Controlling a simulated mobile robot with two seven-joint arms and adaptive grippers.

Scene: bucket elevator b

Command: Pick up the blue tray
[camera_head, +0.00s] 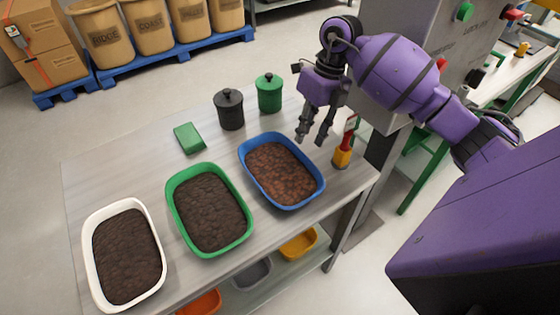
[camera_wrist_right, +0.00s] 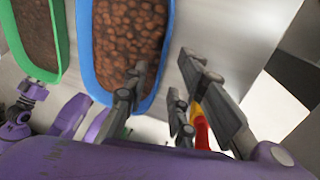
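The blue tray (camera_head: 264,191) stands on the table, filled with brown, lumpy material, to the right of the green tray in the head view. In the right wrist view the blue tray (camera_wrist_right: 87,58) shows at upper centre, partly hidden by a finger. My right gripper (camera_head: 310,140) is open and empty, pointing down near the tray's far right end. In the right wrist view one finger of this gripper (camera_wrist_right: 160,80) overlaps the tray and the other lies right of it. I cannot tell whether they touch the rim. My left gripper does not show.
A green tray (camera_head: 171,208) and a white tray (camera_head: 88,262) stand further left. Black (camera_head: 229,110) and green (camera_head: 269,93) lidded jars stand behind the trays. A yellow-and-red brush (camera_head: 342,157) stands close at right. A green box (camera_head: 188,138) lies behind the green tray.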

